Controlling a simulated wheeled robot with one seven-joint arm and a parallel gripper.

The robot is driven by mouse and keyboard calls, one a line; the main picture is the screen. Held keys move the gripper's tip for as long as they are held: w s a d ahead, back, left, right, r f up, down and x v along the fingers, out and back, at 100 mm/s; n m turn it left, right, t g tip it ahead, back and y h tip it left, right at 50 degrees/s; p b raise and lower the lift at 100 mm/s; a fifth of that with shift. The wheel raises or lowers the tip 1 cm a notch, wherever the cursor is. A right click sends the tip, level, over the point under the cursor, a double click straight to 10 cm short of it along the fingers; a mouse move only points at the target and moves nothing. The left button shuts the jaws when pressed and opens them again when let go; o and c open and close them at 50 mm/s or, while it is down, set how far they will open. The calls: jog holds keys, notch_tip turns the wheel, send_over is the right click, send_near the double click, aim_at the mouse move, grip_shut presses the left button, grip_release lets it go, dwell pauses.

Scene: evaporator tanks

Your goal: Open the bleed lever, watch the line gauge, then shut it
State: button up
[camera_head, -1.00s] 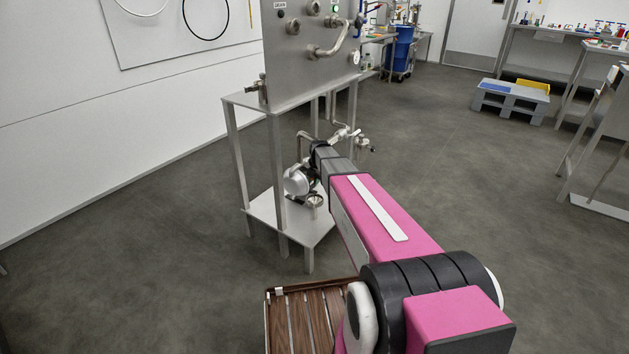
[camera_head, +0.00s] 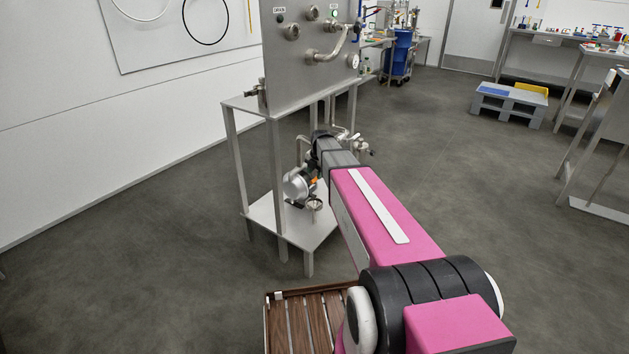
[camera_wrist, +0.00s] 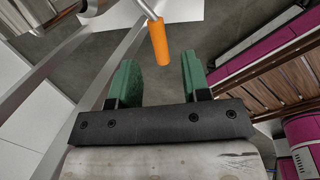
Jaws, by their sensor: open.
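The lever shows in the wrist view as an orange grip (camera_wrist: 160,43) on a thin metal rod. My gripper (camera_wrist: 159,66) has two green fingers spread apart. The grip's lower end appears in the gap between the fingertips, and neither finger visibly touches it. I cannot tell its depth from the fingers. In the head view a small orange spot (camera_head: 314,181) shows beside my arm's end, and my fingers cannot be made out there. A round gauge (camera_head: 353,62) sits at the panel's right edge. A second small round dial (camera_head: 314,204) is low on the stand. Neither reading is legible.
A metal panel (camera_head: 300,75) with valves and pipes stands on a frame with a lower shelf (camera_head: 270,222). Frame legs and pipework lie close around my arm's end. A wooden slatted surface (camera_head: 310,318) is at the bottom. Open floor lies to the right.

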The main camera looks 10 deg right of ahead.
jog(key=shift+v, duration=1.95)
jog(key=s+f+m+g, duration=0.1)
jog(key=s+f+m, duration=0.2)
jog(key=s+m, duration=1)
jog(key=s+f+m+g+h, duration=0.1)
jog(key=s+f+m, duration=0.2)
jog(key=s+m, duration=1)
jog(key=shift+s+a+m, duration=0.25)
jog(key=shift+s+m, duration=0.15)
jog(key=shift+s, duration=1.7)
jog(key=shift+f, duration=0.1)
